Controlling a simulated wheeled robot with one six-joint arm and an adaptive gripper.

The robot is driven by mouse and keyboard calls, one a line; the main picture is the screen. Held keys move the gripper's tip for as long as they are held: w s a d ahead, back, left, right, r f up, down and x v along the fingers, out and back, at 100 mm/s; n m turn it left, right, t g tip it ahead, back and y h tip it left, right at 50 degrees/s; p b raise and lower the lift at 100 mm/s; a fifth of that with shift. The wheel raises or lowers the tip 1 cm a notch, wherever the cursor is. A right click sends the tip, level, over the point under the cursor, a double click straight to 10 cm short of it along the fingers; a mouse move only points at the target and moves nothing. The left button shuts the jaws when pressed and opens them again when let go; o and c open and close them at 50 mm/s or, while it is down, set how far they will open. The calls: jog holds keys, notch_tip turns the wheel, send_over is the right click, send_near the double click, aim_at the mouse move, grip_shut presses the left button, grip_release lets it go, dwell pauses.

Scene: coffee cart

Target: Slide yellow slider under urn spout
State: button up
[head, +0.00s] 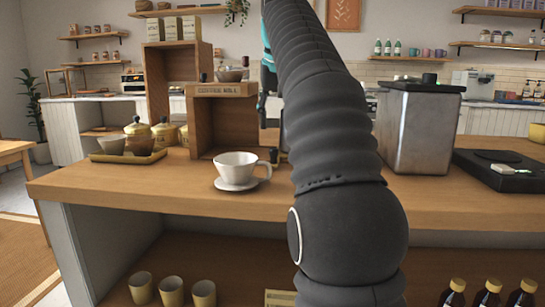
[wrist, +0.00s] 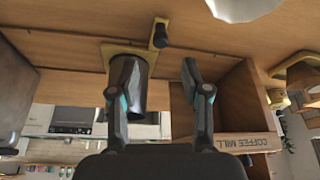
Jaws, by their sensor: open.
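In the wrist view, which looks upside down, a yellow slider (wrist: 159,27) lies on the wooden counter, with a black knob (wrist: 161,40) at one end. A dark metal cup (wrist: 138,95) stands on its plate, partly behind one finger. My gripper (wrist: 155,65) is open, fingers spread, with nothing clearly held; the knob lies beyond the gap between the fingertips. In the head view my arm hides the gripper and most of the slider; a small black knob (head: 273,155) shows beside my arm. I cannot make out the urn's spout in either view.
A white cup (head: 237,165) on a saucer stands near the counter's front edge; it also shows in the wrist view (wrist: 240,8). The wooden coffee mill box (head: 220,90) stands behind it. A metal container (head: 415,130) and a black scale (head: 500,172) stand right of my arm.

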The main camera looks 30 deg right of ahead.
aim_at(274, 149)
jog(key=b+x, duration=0.3)
jog(key=x, duration=0.6)
jog(key=shift+a, duration=0.1)
grip_shut()
